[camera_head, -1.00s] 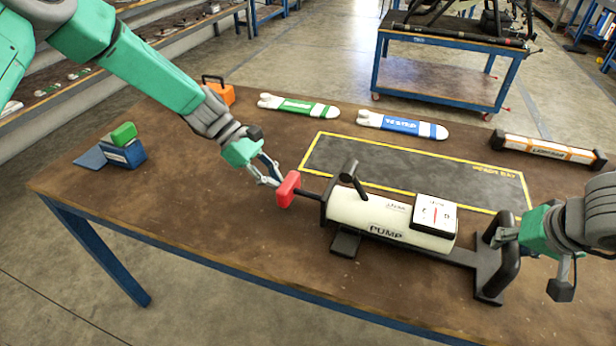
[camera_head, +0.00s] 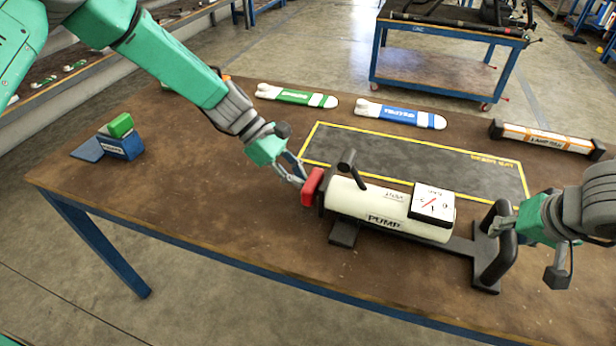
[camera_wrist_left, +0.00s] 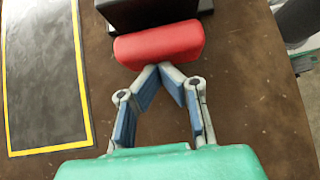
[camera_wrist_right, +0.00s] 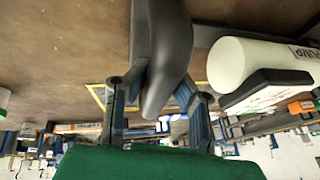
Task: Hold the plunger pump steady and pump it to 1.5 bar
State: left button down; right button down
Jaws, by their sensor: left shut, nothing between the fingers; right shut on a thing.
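The plunger pump (camera_head: 375,208) lies on the brown table, a cream cylinder on a black base with a white gauge (camera_head: 432,203) whose red needle is tilted; its reading is too small to tell. Its red plunger handle (camera_head: 312,187) is pushed in close to the left end of the cylinder. My left gripper (camera_head: 301,178) is shut with its fingertips against the red handle, which also shows in the left wrist view (camera_wrist_left: 160,45). My right gripper (camera_head: 500,222) is shut on the black end handle (camera_head: 497,262), seen between its fingers in the right wrist view (camera_wrist_right: 165,60).
A yellow-edged dark mat (camera_head: 400,155) lies behind the pump. A green tool (camera_head: 297,96), a blue tool (camera_head: 400,115) and an orange-white bar (camera_head: 545,138) lie along the back. A blue block with a green top (camera_head: 121,138) stands at the left.

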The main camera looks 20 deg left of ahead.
pick_arm(q)
jog(key=a, duration=0.3)
jog(key=a+r, duration=0.1)
jog(key=shift+w+a, duration=0.25)
jog(key=shift+w, duration=0.1)
pick_arm(e)
jog(key=shift+a, duration=0.1)
pick_arm(q)
jog(key=v, duration=0.8)
jog(key=shift+a, duration=0.35)
jog(key=shift+s+r, duration=0.1)
jog(key=shift+r, duration=0.05)
pick_arm(e)
jog(key=c, duration=1.3)
grip_release()
